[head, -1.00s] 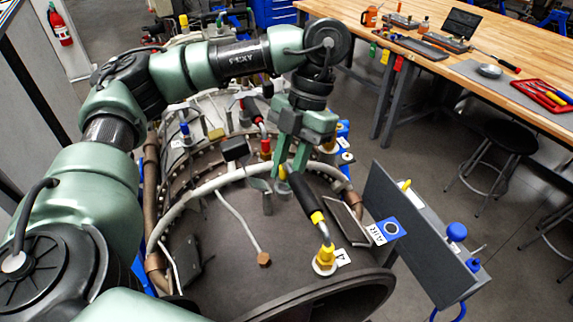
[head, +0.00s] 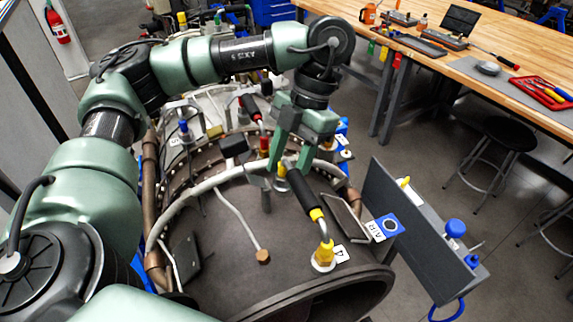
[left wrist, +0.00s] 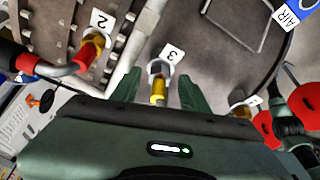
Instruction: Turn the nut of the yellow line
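The yellow line is a black hose (head: 303,193) with yellow bands on the turbine casing. Its near end meets a yellow fitting (head: 323,256) beside a label 4. Another yellow fitting (left wrist: 158,88) stands beside a label 3 in the left wrist view. My left gripper (head: 288,170) is over the far end of the hose. In the left wrist view its two fingers (left wrist: 158,93) are apart, one on each side of the fitting at label 3. I cannot tell whether they touch it. The gripper hides part of the fitting.
A red-banded line (left wrist: 70,68) runs to a brass fitting at label 2. A grey panel (head: 410,222) with blue caps stands right of the turbine casing (head: 220,270). A workbench (head: 450,65) with tools and a black stool (head: 508,134) are farther right.

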